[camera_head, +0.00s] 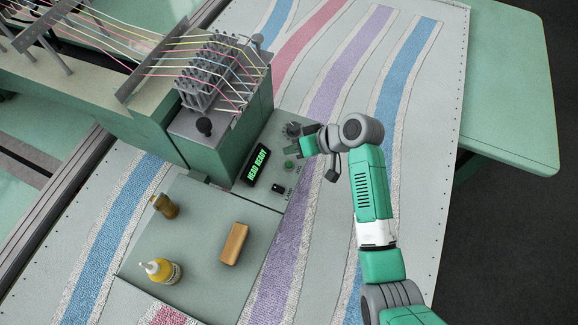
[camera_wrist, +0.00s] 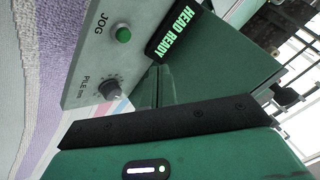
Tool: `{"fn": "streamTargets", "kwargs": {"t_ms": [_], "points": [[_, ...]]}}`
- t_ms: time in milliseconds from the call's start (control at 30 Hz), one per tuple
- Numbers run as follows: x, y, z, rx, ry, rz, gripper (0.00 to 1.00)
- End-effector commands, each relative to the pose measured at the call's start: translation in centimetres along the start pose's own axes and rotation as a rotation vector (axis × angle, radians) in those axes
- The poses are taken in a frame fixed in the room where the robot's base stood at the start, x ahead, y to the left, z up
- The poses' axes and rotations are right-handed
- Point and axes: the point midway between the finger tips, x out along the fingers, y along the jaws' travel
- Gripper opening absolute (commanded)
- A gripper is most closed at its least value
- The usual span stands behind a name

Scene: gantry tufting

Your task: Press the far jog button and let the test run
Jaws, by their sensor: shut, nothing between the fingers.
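The green jog button (camera_head: 290,166) sits on the grey control panel beside the lit display. In the wrist view the button (camera_wrist: 124,35) stands next to the word JOG and is clear of my gripper. My gripper (camera_head: 304,142) is shut and empty, above the panel's far end near the knob. It appears apart from the button. In the wrist view its green body and black edge (camera_wrist: 170,122) fill the lower part, and the fingertips are not clearly visible. The display (camera_head: 258,165) reads HEAD READY in green; it also shows in the wrist view (camera_wrist: 174,32).
A pile knob (camera_wrist: 111,88) lies near the button. A dark switch (camera_head: 277,188) is at the panel's near end. The green tufting head (camera_head: 240,130) with yarns stands left. A yellow bottle (camera_head: 160,271), amber bottle (camera_head: 165,206) and tan block (camera_head: 235,243) rest on the near plate.

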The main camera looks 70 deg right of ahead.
Motion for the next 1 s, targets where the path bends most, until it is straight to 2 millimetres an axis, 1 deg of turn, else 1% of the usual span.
{"fn": "streamTargets", "kwargs": {"t_ms": [33,133,300,1000], "points": [[1.1,0.8,0.8,0.000,0.000,0.000,0.00],[2.1,1.6,1.6,0.001,0.001,0.000,0.00],[3.3,2.3,2.4,0.000,-0.001,-0.001,0.00],[3.4,2.5,2.5,0.000,0.000,0.000,0.00]]}}
